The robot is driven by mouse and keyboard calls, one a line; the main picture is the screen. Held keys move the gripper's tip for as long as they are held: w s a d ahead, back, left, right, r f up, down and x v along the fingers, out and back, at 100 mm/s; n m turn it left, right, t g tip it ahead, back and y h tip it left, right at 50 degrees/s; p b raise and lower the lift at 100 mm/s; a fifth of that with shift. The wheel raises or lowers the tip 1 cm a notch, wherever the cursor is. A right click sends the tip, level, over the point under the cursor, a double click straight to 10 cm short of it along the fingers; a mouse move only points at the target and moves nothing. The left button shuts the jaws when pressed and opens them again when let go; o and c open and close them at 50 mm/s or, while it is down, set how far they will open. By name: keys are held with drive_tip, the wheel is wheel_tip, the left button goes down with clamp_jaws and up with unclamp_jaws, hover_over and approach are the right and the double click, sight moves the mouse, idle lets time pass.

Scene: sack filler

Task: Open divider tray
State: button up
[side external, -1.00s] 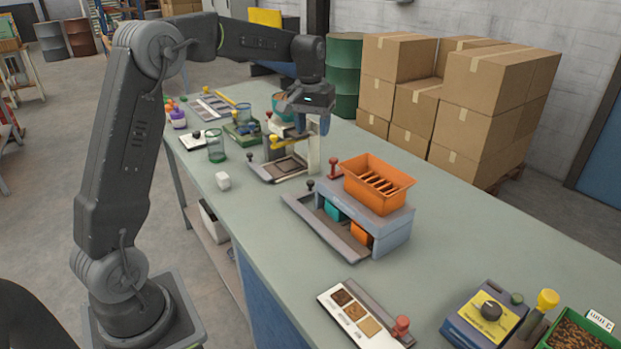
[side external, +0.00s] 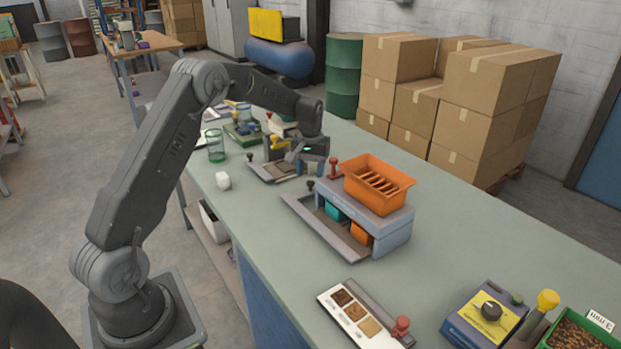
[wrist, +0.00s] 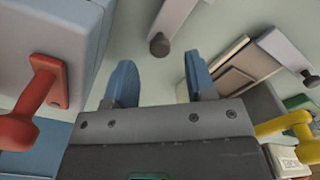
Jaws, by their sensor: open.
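The grey machine (side external: 392,236) with an orange slotted hopper (side external: 366,165) stands mid-bench in the side external view. A long shallow grey tray (side external: 318,226), likely the divider tray, lies along its left side with a dark knob (side external: 310,185) at its far end. The wrist view shows the knob (wrist: 159,44) on the tray end (wrist: 175,20), ahead of the blue fingertips. My gripper (side external: 309,168) is low beside the machine's far end, fingers apart. In the wrist view my gripper (wrist: 160,80) is empty, not touching the knob.
A red lever (wrist: 35,108) on the machine is close left of my fingers. A yellow lever (wrist: 285,127) and another knobbed tray (wrist: 250,65) are close right.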

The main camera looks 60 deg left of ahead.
drive_tip(key=shift+f, duration=1.45)
clamp_jaws()
